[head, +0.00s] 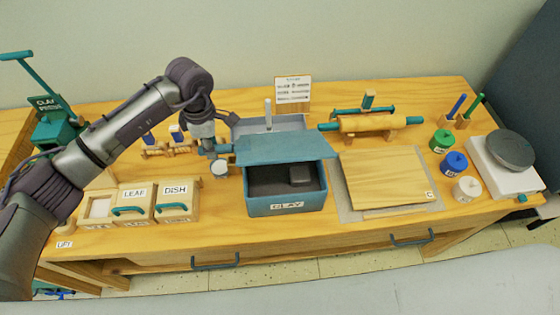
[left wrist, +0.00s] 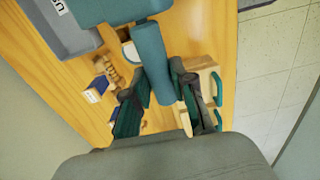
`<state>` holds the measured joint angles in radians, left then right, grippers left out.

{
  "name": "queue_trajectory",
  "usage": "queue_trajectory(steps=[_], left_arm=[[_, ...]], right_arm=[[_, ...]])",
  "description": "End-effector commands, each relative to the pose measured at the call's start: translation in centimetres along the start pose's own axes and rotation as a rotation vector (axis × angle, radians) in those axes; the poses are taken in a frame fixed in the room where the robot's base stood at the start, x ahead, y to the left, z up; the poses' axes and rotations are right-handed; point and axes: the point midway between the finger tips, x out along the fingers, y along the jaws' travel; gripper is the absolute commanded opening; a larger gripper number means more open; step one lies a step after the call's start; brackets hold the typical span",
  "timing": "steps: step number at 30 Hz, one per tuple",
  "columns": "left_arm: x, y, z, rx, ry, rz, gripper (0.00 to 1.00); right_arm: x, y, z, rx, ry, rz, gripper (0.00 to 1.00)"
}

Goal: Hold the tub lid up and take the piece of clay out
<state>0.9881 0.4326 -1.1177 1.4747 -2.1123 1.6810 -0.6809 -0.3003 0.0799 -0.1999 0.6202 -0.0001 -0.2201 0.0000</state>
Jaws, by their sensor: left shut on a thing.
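The blue-grey tub (head: 287,207) marked CLAY stands in the middle of the table. Its teal lid (head: 285,147) is up, tilted over the back of the tub, and the front is open. A dark block, the piece of clay (head: 299,176), lies inside toward the right. My left gripper (head: 214,150) is at the lid's left side, shut on its handle bar. In the left wrist view, the teal bar (left wrist: 153,60) runs between the fingers of my left gripper (left wrist: 165,100). My right gripper is not in view.
Drawer boxes marked LEAF (head: 134,206) and DISH (head: 177,203) stand left of the tub. A wooden board (head: 385,180) lies right of it. Behind are a grey tray (head: 297,122) and a rolling pin (head: 367,123). Jars and a scale (head: 505,180) are at the right.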

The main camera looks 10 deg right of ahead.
Motion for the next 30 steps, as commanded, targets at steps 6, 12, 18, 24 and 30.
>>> queue_trajectory(steps=[6, 12, 18, 24, 30], left_arm=[[-0.9, 0.8, 0.0, -0.001, 0.0, 0.003, 0.0], [-1.3, 1.3, 0.0, 0.0, 0.0, 0.004, 0.0], [-1.9, 1.9, -0.1, -0.001, 0.001, 0.002, 0.0], [-2.2, 2.5, -0.1, -0.002, 0.001, 0.003, 0.0], [-2.8, 3.2, -0.1, -0.001, 0.001, 0.002, 0.0]], right_arm=[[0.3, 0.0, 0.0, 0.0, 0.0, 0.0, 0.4], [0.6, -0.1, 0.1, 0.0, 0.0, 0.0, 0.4], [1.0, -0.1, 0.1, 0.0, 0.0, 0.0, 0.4], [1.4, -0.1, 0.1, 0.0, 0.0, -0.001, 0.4], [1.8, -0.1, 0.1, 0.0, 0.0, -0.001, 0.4]])
